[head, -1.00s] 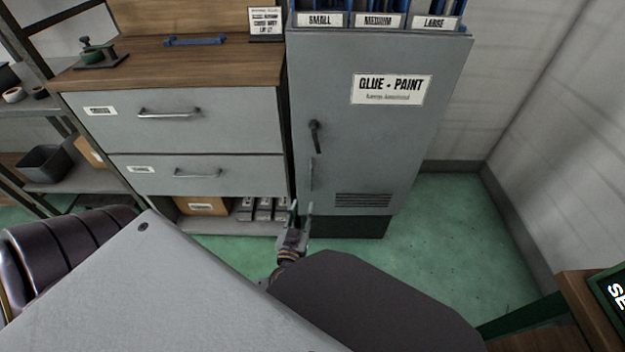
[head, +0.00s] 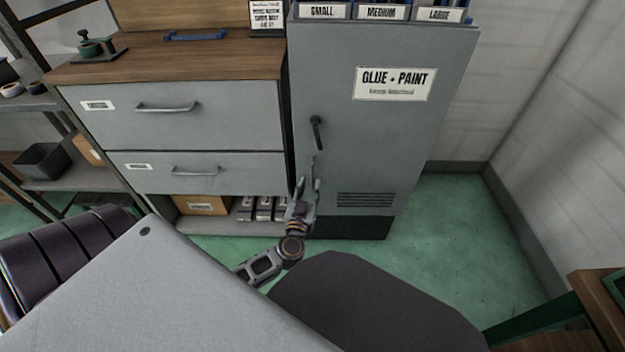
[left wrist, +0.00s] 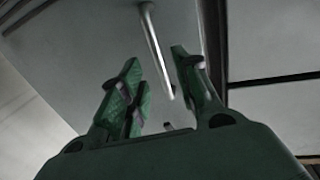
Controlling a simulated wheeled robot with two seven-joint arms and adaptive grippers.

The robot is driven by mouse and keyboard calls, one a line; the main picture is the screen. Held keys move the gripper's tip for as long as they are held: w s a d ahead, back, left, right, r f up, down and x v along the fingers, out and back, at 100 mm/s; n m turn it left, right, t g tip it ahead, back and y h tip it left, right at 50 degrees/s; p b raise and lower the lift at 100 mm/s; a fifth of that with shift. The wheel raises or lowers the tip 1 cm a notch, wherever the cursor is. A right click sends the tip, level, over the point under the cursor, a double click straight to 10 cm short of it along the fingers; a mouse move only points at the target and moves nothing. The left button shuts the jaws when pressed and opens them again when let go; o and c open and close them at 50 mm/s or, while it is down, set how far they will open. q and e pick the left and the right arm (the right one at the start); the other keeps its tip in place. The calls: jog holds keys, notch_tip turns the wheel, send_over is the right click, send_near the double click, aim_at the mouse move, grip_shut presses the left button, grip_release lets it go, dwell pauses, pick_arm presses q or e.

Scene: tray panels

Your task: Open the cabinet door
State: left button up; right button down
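The grey cabinet (head: 385,140) labelled GLUE + PAINT stands with its door shut. My right gripper is out of view.
A drawer unit (head: 190,120) with a wooden top stands against the cabinet's left side. Shelving (head: 40,115) is at the far left. Green floor (head: 440,240) is clear to the cabinet's right, up to the wall. A wooden-topped bench (head: 600,300) is at lower right.

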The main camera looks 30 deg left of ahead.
aim_at(312, 178)
pick_arm(q)
jog(key=b+x, duration=0.1)
jog(key=x, duration=0.1)
jog(key=shift+w+a, duration=0.1)
jog(key=shift+w, duration=0.25)
jog(key=shift+b+x, duration=0.3)
jog(key=shift+x, duration=0.65)
jog(key=shift+w+a, duration=0.15)
jog(key=shift+w, duration=0.1)
grip_shut()
